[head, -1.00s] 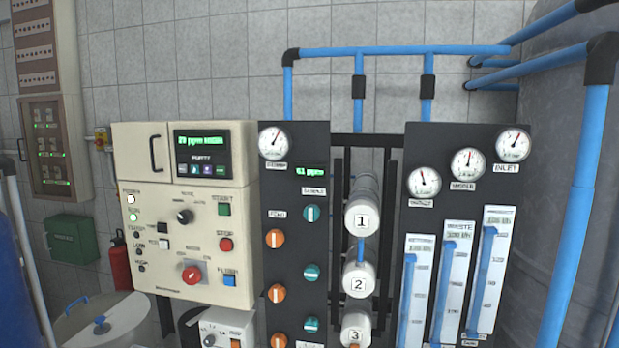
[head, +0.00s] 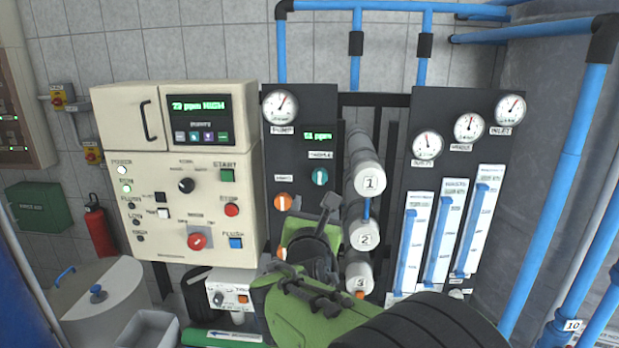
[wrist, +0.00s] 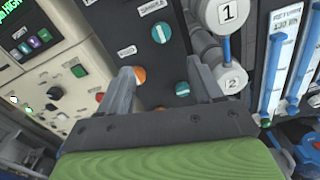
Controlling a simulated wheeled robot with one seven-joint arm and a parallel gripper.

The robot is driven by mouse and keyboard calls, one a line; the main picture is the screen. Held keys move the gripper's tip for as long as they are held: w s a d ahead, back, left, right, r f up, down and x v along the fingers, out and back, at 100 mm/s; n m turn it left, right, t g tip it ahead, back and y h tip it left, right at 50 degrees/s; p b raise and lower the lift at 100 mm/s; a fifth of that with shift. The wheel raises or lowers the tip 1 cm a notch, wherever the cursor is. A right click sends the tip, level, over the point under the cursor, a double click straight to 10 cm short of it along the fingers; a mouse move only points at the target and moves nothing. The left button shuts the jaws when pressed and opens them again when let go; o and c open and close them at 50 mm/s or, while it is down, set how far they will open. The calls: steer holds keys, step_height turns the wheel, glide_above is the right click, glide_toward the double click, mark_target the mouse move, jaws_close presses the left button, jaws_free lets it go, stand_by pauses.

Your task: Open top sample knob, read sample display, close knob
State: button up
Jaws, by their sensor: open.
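The top sample knob (head: 320,176) is teal with a white bar that stands upright along the panel; the lower teal knob (wrist: 182,88) has its bar crosswise. The top knob also shows in the wrist view (wrist: 160,33), above and beyond my fingertips. The sample display (head: 318,136) above it glows green and seems to read 51 ppm. My gripper (head: 316,222) is open and empty, just below the top knob in the head view. In the wrist view its fingers (wrist: 160,70) are spread, with none around the top knob. My gripper hides the lower knobs in the head view.
White numbered cylinders (head: 370,180) stick out close on the right. A beige control box (head: 180,260) is on the left.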

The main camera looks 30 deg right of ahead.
mark_target(320, 179)
steer(key=p+x, duration=0.3)
steer(key=x, duration=1.2)
steer(key=shift+s+d, duration=0.1)
steer(key=shift+s, duration=0.1)
steer(key=c, duration=1.1)
steer(key=shift+o, duration=0.2)
steer(key=shift+f, duration=0.1)
steer(key=shift+m, duration=0.3)
steer(key=m+b, duration=0.2)
steer(key=m, duration=0.1)
steer(key=shift+f, duration=0.1)
steer(key=m+b, duration=0.4)
steer(key=m, duration=0.1)
steer(key=m+b, duration=0.2)
steer(key=m, duration=0.2)
steer(key=shift+m+b, duration=1.5)
steer(key=shift+m, duration=1.2)
